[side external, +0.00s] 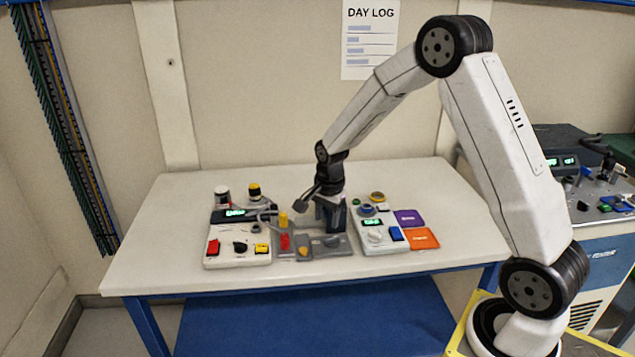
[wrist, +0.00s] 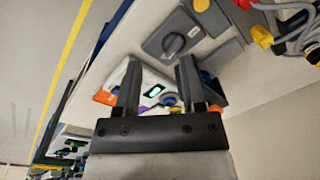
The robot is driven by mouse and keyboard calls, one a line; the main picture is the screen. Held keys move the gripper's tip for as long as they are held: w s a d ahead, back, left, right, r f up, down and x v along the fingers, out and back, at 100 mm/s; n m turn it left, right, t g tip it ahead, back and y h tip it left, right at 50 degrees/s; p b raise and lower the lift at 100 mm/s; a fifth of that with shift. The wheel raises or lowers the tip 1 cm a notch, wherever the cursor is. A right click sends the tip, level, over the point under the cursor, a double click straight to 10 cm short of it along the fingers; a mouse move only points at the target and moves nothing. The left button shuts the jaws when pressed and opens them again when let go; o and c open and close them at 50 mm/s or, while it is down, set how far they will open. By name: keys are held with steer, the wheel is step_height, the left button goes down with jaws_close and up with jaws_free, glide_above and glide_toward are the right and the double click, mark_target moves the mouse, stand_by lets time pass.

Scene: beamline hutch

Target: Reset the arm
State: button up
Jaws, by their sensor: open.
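My gripper (side external: 330,222) points down over the middle of the white table, just above a grey panel with a knob (side external: 333,241). In the wrist view my gripper (wrist: 161,72) has its two dark fingers apart, with nothing held between them. The grey panel with its rotary knob (wrist: 173,44) lies beyond the fingertips in that view. Whether the fingers touch anything is hard to tell in the side view. My arm reaches in from the right, bent high at the elbow.
A white control box (side external: 237,250) with red, black and yellow controls stands left, cables beside it. Another white box (side external: 376,236) stands right, next to a purple card (side external: 409,217) and an orange card (side external: 422,239). The table's front and left (side external: 155,250) are bare.

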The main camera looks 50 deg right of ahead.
steer(key=s+a+r+n+t, duration=0.1)
steer(key=s+a+r+n, duration=0.3)
steer(key=s+a+n, duration=0.8)
steer(key=s+n, duration=0.3)
steer(key=n, duration=0.2)
steer(key=shift+s+t, duration=0.25)
steer(key=shift+t, duration=0.15)
